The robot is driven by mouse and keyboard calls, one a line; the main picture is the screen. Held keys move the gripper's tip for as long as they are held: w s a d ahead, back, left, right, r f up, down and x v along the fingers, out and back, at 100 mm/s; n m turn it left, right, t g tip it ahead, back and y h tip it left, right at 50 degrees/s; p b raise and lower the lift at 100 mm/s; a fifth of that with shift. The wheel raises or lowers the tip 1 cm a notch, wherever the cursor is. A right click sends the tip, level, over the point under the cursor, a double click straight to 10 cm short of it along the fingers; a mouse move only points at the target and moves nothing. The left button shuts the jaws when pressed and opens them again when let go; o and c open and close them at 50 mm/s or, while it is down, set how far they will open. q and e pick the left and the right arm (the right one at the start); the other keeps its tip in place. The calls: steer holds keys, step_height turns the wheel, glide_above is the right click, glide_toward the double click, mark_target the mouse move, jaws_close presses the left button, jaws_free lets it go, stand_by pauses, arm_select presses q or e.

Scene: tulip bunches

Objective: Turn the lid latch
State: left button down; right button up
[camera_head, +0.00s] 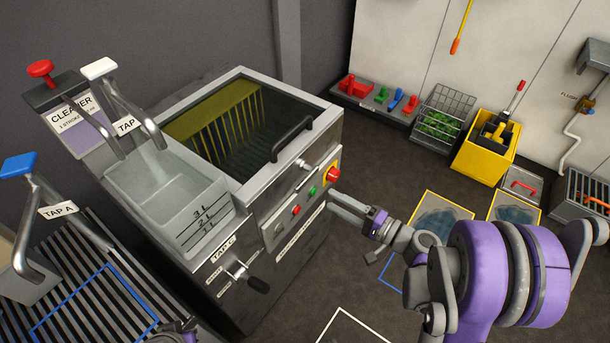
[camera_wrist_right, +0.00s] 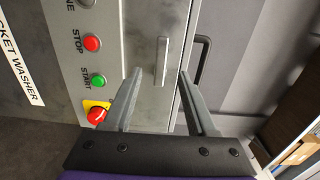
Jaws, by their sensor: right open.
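The lid latch (camera_head: 305,165) is a small silver bar on the washer's front panel, just below the lid edge. In the wrist view the latch (camera_wrist_right: 162,62) is a plain metal bar parallel to the lid edge. My right gripper (camera_head: 338,203) is in front of the panel, near the buttons. In the wrist view my right gripper (camera_wrist_right: 160,76) is open, with its fingers spread on either side of the latch's line. The latch appears beyond the fingertips, and I see no contact. The lid (camera_head: 215,122) with its black handle (camera_head: 292,138) is down. Part of my left arm shows at the bottom edge.
A red emergency knob (camera_head: 334,174), a green start button (camera_head: 312,190) and a red stop button (camera_head: 295,209) sit close to my right gripper. A grey basin (camera_head: 165,180) and taps stand left. A yellow bucket (camera_head: 485,155) and wire basket (camera_head: 440,113) stand at the back wall.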

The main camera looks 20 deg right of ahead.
mark_target(306, 184)
steer(key=x, duration=1)
steer(key=shift+w+a+r, duration=0.15)
steer(key=shift+w, duration=0.2)
steer(key=shift+c, duration=0.3)
jaws_close()
stand_by(0.7)
